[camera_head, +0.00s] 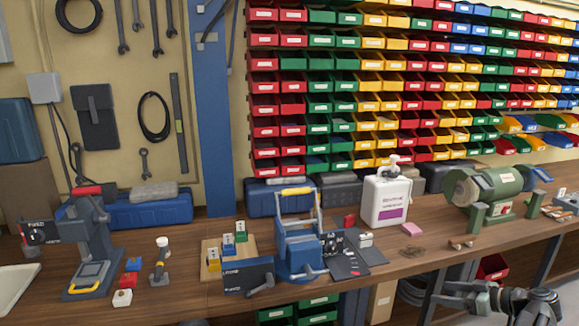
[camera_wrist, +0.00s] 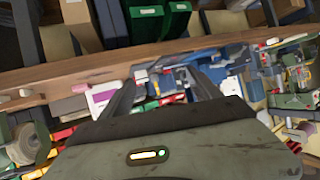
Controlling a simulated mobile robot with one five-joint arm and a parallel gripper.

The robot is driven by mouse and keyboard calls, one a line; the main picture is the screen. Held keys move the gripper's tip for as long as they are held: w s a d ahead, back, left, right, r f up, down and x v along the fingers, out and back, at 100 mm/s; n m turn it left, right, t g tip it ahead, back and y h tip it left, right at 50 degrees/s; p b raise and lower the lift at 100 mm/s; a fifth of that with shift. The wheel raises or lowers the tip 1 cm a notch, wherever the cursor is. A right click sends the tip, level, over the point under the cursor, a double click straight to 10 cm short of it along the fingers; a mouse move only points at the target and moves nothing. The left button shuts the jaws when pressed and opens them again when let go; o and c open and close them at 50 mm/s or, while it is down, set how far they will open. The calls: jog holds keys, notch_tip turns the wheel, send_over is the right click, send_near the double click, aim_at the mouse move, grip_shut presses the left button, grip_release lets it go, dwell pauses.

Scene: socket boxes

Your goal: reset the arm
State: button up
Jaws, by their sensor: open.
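My arm (camera_head: 500,300) shows at the lower right of the head view, in front of the workbench edge and low beside it. Its lower part is cut off by the picture's bottom edge. In the wrist view, my gripper (camera_wrist: 160,80) has its two dark fingers spread apart, with nothing between them. The bench and its objects appear upside down behind the fingers, at some distance. Nothing seems to touch the fingers.
The wooden workbench (camera_head: 400,262) carries a green bench grinder (camera_head: 490,188), a white bottle (camera_head: 387,200), a blue toolbox-like device (camera_head: 298,245) and a press (camera_head: 88,240). Coloured bins line the wall. A red bin (camera_head: 492,267) sits below the bench near my arm.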

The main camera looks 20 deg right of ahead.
jog(key=w+a+f+g+y+p, duration=0.15)
jog(key=w+a, duration=0.25)
jog(key=a, duration=0.4)
jog(key=w+a+f+g+p, duration=0.1)
jog(key=w+a+f+g, duration=0.15)
jog(key=w+a, duration=0.4)
jog(key=a+f+m+g+h+p, duration=0.1)
jog(key=a+g+h+p, duration=0.1)
jog(key=a, duration=1.5)
jog(key=a+f+m+g+h+p, duration=0.1)
jog(key=a+g+h, duration=0.3)
jog(key=a, duration=1.3)
jog(key=shift+s+a+m+g+p, duration=0.15)
jog(key=shift+m+g+p, duration=0.55)
jog(key=shift+g, duration=0.2)
jog(key=shift+f, duration=0.1)
